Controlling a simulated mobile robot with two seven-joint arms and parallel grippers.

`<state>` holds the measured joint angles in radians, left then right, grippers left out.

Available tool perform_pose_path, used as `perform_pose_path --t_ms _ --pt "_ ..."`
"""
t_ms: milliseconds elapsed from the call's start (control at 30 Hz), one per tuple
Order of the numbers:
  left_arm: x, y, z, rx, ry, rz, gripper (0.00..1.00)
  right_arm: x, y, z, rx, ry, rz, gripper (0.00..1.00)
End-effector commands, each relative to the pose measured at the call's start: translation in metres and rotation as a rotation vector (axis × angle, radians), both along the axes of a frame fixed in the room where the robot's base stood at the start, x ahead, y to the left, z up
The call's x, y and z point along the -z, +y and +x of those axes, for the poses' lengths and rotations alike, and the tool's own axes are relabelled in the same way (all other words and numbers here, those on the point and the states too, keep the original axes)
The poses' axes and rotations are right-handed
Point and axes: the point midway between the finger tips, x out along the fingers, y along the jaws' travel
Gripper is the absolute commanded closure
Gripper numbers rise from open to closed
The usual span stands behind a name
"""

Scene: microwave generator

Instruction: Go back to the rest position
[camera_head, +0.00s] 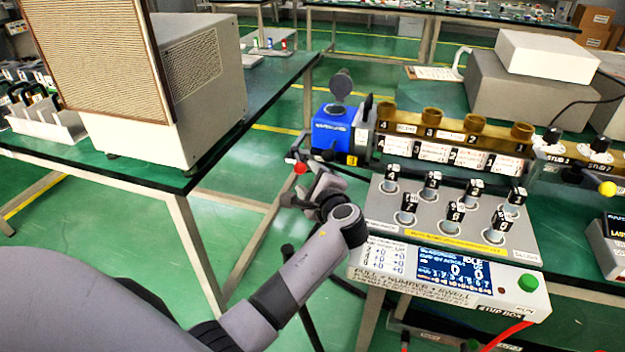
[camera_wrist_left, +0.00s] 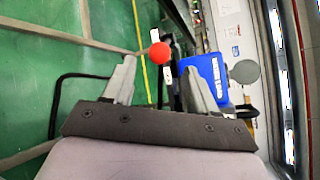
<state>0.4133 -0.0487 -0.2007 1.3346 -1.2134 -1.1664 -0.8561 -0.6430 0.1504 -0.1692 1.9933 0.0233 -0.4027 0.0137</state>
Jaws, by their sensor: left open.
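My left arm comes in from the lower left, and its left gripper (camera_head: 316,188) is just left of the stub box (camera_head: 372,262), beside the bench's left edge. In the left wrist view the two fingers of the left gripper (camera_wrist_left: 163,80) stand wide apart with nothing held between them. A red ball knob (camera_head: 300,168) is close to the fingertips; in the wrist view the red knob (camera_wrist_left: 160,52) appears beyond the gap between them. My right gripper is not in view.
A blue box (camera_head: 333,128) stands behind the gripper, near a brass block (camera_head: 455,133) with several numbered sockets. Several numbered plugs stand on the grey panel. A large vented cabinet (camera_head: 205,100) sits on the left table. Green floor (camera_head: 250,175) is open between the tables.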

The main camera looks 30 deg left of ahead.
Motion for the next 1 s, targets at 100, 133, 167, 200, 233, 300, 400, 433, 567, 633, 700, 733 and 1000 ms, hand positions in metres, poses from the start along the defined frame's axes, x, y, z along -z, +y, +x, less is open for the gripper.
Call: perform_pose_path --t_ms 100,133,167,200,233,300,400,433,567,633,700,733,1000 --pt "-0.001 0.002 0.0 0.0 0.0 0.0 0.43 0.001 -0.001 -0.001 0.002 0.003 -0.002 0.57" --pt "-0.001 0.002 0.0 0.0 0.0 0.0 0.43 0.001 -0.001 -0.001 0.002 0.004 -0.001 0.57" --pt "-0.001 0.002 0.0 0.0 0.0 0.0 0.43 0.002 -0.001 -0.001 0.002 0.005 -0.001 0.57" --pt "-0.001 0.002 0.0 0.0 0.0 0.0 0.43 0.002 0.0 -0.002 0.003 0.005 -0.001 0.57" --pt "-0.001 0.002 0.0 0.0 0.0 0.0 0.43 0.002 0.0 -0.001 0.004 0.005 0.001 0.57" --pt "-0.001 0.002 0.0 0.0 0.0 0.0 0.43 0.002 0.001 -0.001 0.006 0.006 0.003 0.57" --pt "-0.001 0.002 0.0 0.0 0.0 0.0 0.43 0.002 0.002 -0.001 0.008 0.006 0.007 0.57" --pt "-0.001 0.002 0.0 0.0 0.0 0.0 0.43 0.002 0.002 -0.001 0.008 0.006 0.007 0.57" --pt "-0.001 0.002 0.0 0.001 -0.001 0.001 0.43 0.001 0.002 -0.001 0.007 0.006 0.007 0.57" --pt "0.0 0.002 0.0 0.001 -0.001 -0.001 0.43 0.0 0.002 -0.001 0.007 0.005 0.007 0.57" --pt "0.003 0.001 -0.002 0.007 -0.001 -0.014 0.43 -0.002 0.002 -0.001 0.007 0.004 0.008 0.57" --pt "0.007 0.001 -0.003 0.012 -0.003 -0.027 0.43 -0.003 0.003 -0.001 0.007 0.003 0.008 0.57" --pt "0.087 -0.022 -0.058 0.123 -0.058 -0.433 0.43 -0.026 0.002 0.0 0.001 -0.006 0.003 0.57"
